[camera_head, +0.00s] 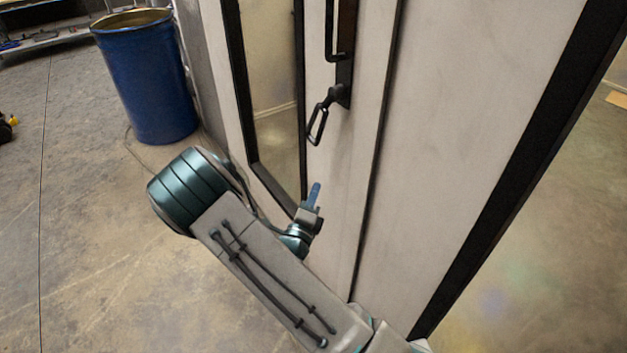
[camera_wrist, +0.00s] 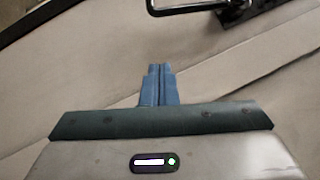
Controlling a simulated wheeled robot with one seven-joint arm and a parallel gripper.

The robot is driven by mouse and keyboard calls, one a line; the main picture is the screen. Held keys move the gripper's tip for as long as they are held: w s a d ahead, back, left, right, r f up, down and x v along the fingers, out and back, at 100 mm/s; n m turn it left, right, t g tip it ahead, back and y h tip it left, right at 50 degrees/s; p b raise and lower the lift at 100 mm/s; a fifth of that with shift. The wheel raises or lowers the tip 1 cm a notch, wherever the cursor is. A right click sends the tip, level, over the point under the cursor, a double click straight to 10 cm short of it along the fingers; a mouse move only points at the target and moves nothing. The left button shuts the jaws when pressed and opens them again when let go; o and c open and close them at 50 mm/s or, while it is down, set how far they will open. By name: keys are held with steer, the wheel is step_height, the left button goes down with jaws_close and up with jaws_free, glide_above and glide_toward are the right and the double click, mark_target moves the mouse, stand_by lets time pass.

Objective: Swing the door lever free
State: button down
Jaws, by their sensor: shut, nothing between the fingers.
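The black door lever (camera_head: 318,119) is a looped handle on a dark plate on the pale door (camera_head: 340,160). It hangs slanting down to the left from its pivot. In the wrist view part of the lever (camera_wrist: 185,9) shows at the top edge, cut off by the frame. My gripper (camera_head: 315,190) is below the lever and apart from it, close to the door's face. Its blue fingers (camera_wrist: 158,70) are together with nothing between them.
A black pull handle (camera_head: 329,35) stands above the lever. A tall glass pane (camera_head: 275,90) with a black frame is left of it. A blue drum (camera_head: 147,80) stands on the floor at the upper left.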

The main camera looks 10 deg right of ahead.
steer(key=w+a+p+x, duration=0.1)
steer(key=a+p+x, duration=0.1)
steer(key=x, duration=0.9)
steer(key=shift+w+r+p, duration=0.2)
steer(key=shift+r+p, duration=0.2)
steer(key=shift+p, duration=0.05)
steer(key=shift+a, duration=0.15)
